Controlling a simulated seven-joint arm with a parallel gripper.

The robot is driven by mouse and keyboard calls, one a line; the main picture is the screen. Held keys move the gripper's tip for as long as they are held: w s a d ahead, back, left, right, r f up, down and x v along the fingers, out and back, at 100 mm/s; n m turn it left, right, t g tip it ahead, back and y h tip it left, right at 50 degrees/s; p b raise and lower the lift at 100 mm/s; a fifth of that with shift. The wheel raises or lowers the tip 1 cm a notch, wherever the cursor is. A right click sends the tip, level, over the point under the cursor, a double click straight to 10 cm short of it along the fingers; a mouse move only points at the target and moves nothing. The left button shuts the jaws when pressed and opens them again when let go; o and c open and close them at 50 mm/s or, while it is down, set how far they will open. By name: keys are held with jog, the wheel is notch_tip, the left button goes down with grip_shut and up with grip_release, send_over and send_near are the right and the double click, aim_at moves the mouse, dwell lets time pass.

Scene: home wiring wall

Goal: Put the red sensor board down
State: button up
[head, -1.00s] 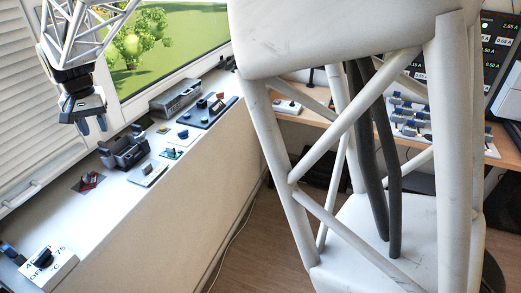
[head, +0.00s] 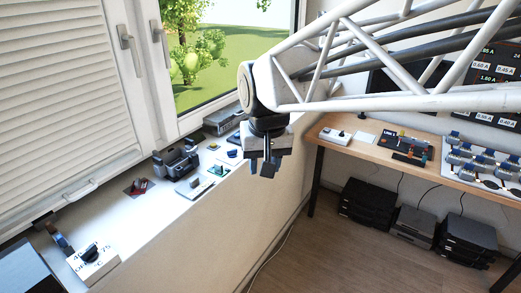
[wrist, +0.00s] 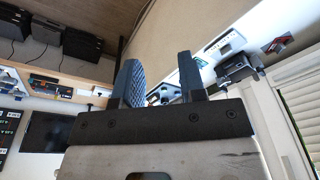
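The red sensor board (head: 137,187) lies flat on the white window sill (head: 125,217), with a small dark part standing on it. In the wrist view the red board (wrist: 279,43) shows at the upper right, well away from the fingers. My gripper (head: 262,167) hangs off the room-side edge of the sill, to the right of the board. In the wrist view my gripper (wrist: 161,76) has its fingers apart, with no object seen held between them.
A dark grey holder (head: 177,160) stands on the sill right of the board. A white box with a black knob (head: 93,260) is at the near left. A wooden desk (head: 350,145) stands at right. Bare sill lies around the red board.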

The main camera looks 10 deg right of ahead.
jog(key=s+d+f, duration=0.2)
jog(key=s+d, duration=0.1)
jog(key=s, duration=0.4)
jog(key=s+d+f, duration=0.3)
jog(key=s+d, duration=0.1)
jog(key=s, duration=0.3)
jog(key=shift+s+t, duration=0.15)
jog(key=shift+t, duration=0.25)
